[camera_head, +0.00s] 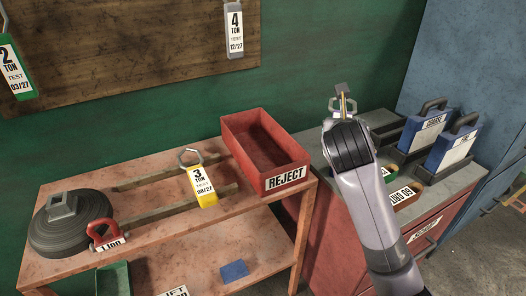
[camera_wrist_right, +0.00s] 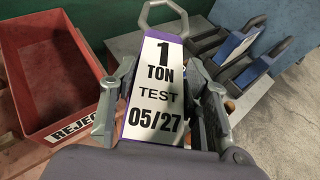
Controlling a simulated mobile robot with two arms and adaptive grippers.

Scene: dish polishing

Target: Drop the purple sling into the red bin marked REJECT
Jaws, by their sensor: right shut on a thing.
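The purple sling (camera_wrist_right: 158,85) is in my right gripper (camera_wrist_right: 160,105). It has purple edges, a grey metal eye at its far end and a white tag reading 1 TON TEST 05/27. The gripper's two fingers are shut on its sides. In the head view my right gripper (camera_head: 343,105) is raised over the right-hand cabinet, and the sling is mostly hidden. The red bin (camera_head: 242,160) marked REJECT stands on the table's right end, left of the gripper. It looks empty. It also shows in the wrist view (camera_wrist_right: 42,90), left of the sling. My left gripper is not in view.
A yellow sling (camera_head: 201,185) tagged 3 TON lies left of the bin. A dark round weight (camera_head: 70,240) and a red shackle (camera_head: 104,236) are further left. Blue cases (camera_head: 425,130) with handles stand on the cabinet. Tagged slings hang on the wooden board (camera_head: 140,50).

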